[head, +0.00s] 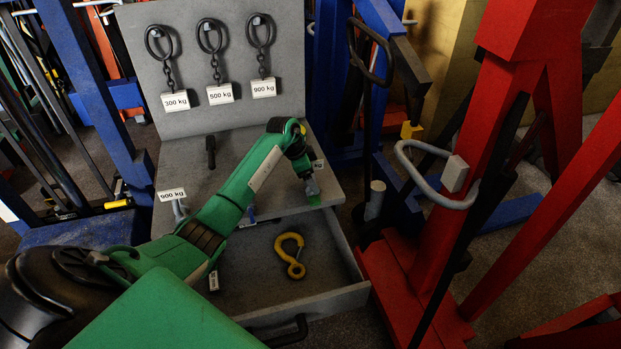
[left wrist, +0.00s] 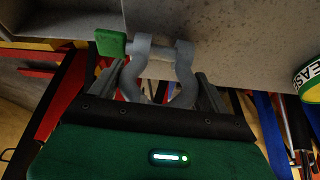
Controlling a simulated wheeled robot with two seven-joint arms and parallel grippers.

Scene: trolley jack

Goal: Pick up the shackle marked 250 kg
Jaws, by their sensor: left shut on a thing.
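My left gripper (head: 304,172) reaches across the bench from the left and is shut on this shackle; the fingers also show in the left wrist view (left wrist: 158,88). A small tag (head: 318,165) lies just behind the gripper, too small to read. I cannot see a 250 kg mark. My right gripper is not in view.
An open drawer (head: 340,296) below the bench holds a yellow hook (head: 290,254). Rings on chains with 300, 500 and 900 kg tags hang on the back panel (head: 150,55). Another tag (head: 171,195) stands at the bench's left. A red jack frame (head: 465,190) stands close on the right.

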